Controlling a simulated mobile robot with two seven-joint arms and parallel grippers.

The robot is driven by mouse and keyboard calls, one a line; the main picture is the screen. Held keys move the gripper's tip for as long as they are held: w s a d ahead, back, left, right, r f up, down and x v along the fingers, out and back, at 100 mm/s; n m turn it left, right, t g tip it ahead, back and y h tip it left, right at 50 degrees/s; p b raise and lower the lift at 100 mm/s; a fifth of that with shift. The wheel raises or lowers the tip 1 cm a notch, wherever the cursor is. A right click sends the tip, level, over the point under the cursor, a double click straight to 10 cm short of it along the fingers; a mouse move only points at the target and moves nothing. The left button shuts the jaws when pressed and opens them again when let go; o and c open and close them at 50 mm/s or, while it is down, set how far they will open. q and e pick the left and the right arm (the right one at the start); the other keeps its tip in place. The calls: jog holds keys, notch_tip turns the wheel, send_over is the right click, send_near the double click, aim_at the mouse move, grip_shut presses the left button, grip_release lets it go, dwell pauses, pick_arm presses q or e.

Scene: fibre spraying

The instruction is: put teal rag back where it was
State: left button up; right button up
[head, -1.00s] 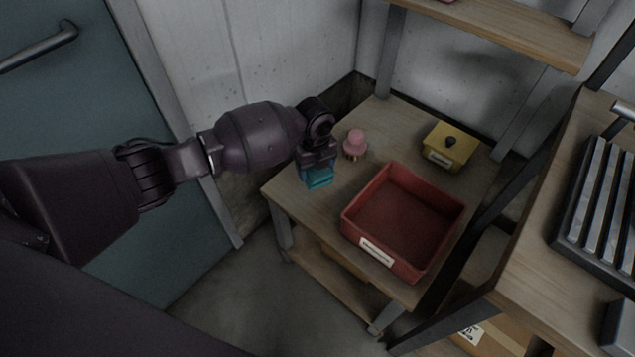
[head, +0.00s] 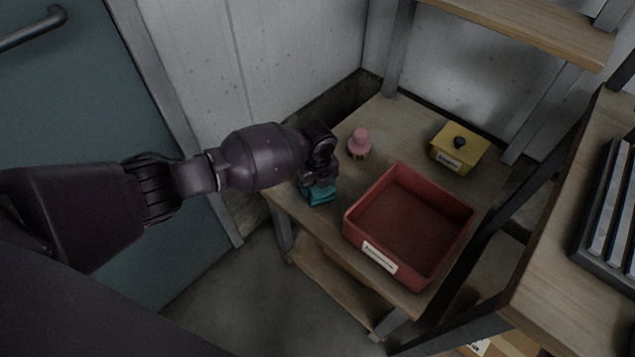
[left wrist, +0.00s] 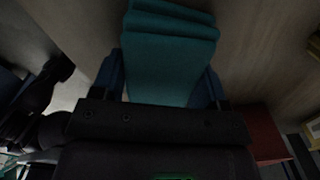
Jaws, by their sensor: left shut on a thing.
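The teal rag (head: 320,193) is folded and sits at the left edge of the wooden table, under my left gripper (head: 318,186). In the left wrist view the rag (left wrist: 170,50) fills the space between the two fingers of my left gripper (left wrist: 165,85), which is shut on it. The wooden surface lies close beyond the rag. I cannot tell whether the rag touches the table. My right gripper is not in view.
A red bin (head: 408,222) with a white label stands right of the rag. A pink knobbed object (head: 359,142) and a yellow lidded box (head: 459,147) stand behind. The wooden table (head: 400,118) is bare between them. A shelf unit (head: 560,230) rises at the right.

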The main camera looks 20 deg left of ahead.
pick_arm(q)
jog(key=shift+f, duration=0.15)
jog(key=o, duration=0.9)
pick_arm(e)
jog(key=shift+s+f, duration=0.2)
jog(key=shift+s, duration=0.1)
pick_arm(q)
jog(key=shift+r, duration=0.3)
notch_tip(320, 180, up, 10)
jog(key=p, duration=0.3)
jog(key=shift+w+r, duration=0.1)
jog(key=shift+r+p, duration=0.3)
jog(key=shift+r, duration=0.45)
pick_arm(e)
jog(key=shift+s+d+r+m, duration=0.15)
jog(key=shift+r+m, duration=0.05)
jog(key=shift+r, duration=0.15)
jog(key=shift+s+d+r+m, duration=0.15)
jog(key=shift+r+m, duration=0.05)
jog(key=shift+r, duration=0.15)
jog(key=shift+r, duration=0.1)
